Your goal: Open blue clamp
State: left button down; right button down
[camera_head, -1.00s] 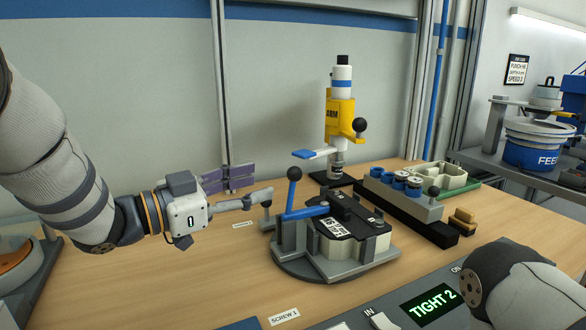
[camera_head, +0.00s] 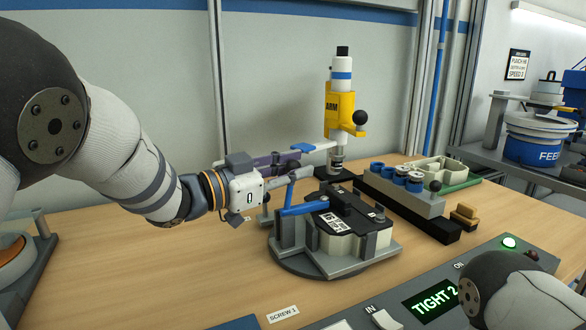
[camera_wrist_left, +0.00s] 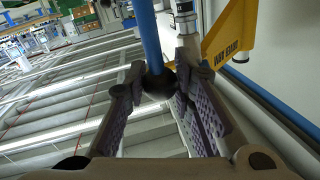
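The blue clamp lever (camera_head: 305,209) lies low across the front left of the dark clamp fixture (camera_head: 318,264). Its upright blue handle rises at the left end, with its top hidden behind my fingers in the head view. My left gripper (camera_head: 297,165) is at the top of that handle. In the left wrist view, the dark round knob (camera_wrist_left: 158,81) and the blue handle (camera_wrist_left: 150,38) stand between my two purple-padded fingers (camera_wrist_left: 160,88). The fingers are spread around the knob; contact is not clear. My right gripper is out of view; only part of its arm shows at the lower right.
A yellow press (camera_head: 340,110) stands behind the fixture. A grey block with blue-topped parts (camera_head: 402,192) is to its right. The control panel (camera_head: 365,295) at the front has a display reading "TIGHT 2" (camera_head: 432,303) and a lit green lamp (camera_head: 509,243).

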pick_arm(q)
jog(key=shift+a, duration=0.1)
